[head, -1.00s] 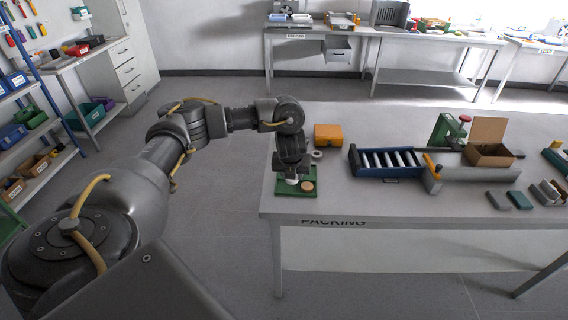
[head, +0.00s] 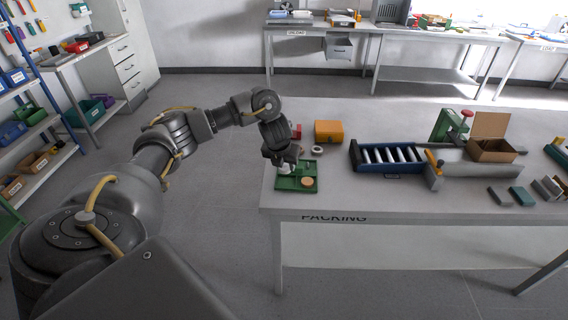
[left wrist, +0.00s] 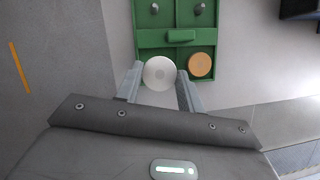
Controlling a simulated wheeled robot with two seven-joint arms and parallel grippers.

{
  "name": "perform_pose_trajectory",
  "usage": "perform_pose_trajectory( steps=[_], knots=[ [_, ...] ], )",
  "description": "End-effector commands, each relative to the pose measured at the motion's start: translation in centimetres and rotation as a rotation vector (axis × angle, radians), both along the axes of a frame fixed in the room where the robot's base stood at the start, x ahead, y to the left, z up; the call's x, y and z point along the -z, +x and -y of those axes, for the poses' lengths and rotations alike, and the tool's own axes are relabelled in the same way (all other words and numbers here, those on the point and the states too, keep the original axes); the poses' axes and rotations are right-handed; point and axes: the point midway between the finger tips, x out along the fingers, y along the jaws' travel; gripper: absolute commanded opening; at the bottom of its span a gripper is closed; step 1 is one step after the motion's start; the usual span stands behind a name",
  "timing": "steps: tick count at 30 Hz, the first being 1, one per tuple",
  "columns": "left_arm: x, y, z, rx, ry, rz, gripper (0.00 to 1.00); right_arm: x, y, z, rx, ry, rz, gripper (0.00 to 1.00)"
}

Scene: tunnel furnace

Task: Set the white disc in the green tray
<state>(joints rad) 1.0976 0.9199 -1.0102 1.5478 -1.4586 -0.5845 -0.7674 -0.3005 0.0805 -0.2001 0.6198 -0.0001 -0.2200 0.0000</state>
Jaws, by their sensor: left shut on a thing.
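The green tray (head: 311,168) lies at the near left corner of the packing table. A tan disc (head: 307,182) sits in its near right part; it also shows in the left wrist view (left wrist: 201,65). My left gripper (left wrist: 160,82) is shut on the white disc (left wrist: 159,73), which shows between its fingertips. In the left wrist view the white disc overlaps the lower left of the green tray (left wrist: 151,41), beside the tan disc. In the head view my gripper (head: 284,164) is at the tray's far left side, tilted. I cannot tell the disc's height above the tray. My right gripper is not in view.
A white ring (head: 317,150) and an orange box (head: 328,132) stand behind the tray. A blue roller conveyor (head: 372,175) and an open cardboard box (head: 490,155) are farther right. The table's left edge is close to the tray. The tabletop front right of the tray is clear.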

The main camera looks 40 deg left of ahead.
Motion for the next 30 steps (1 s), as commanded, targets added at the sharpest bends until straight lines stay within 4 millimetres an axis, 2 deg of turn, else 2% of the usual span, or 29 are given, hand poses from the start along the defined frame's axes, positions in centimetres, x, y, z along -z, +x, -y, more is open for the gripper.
perform_pose_trajectory(
  steps=[1, 6, 15, 30],
  knots=[
    [0.8, 0.0, 0.0, 0.000, 0.000, 0.000, 0.15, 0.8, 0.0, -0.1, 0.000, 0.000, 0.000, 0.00],
    [2.3, 0.0, 0.0, 0.000, 0.000, 0.000, 0.15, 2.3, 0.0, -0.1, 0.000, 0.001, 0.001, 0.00],
    [4.4, 0.0, 0.0, -0.001, 0.000, 0.000, 0.15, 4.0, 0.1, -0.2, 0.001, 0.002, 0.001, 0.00],
    [5.0, 0.0, 0.0, 0.000, 0.000, 0.000, 0.15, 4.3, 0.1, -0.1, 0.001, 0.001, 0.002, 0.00]
  ],
)
